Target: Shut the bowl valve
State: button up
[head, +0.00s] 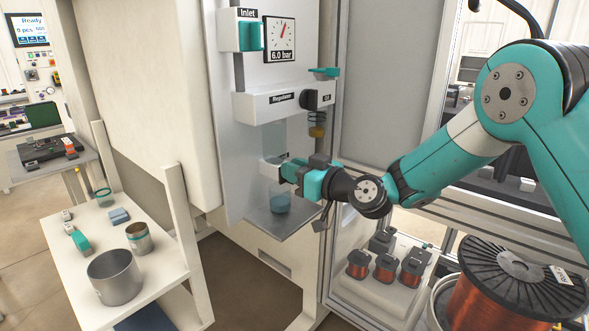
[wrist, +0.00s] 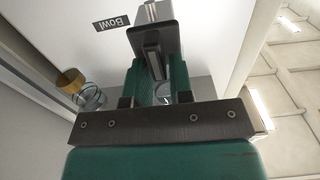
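The filter bowl (head: 272,138) is a translucent blue cylinder under the regulator on the grey panel. A "Bowl" label (wrist: 112,23) shows beside my gripper in the wrist view.
Above are the regulator (head: 285,98), a gauge reading 6.0 bar (head: 280,40) and a teal lever (head: 323,72). A side table (head: 75,235) with tins stands left; copper spools (head: 385,268) sit lower right.

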grip_shut()
jog(key=shift+m, duration=0.3)
jog(key=shift+w+d+f+m+p, duration=0.25)
jog(key=shift+m+p, duration=0.2)
jog(key=shift+m, duration=2.4)
jog(key=shift+w+d+f+m+p, duration=0.1)
jog(key=shift+w+f+m+p, duration=0.2)
jog(key=shift+m, duration=2.6)
jog(key=shift+w+d+f+m+p, duration=0.25)
jog(key=shift+m+p, duration=0.3)
jog(key=shift+m, duration=2.3)
jog(key=shift+s+f, duration=0.1)
jog(key=shift+o, duration=2.2)
grip_release()
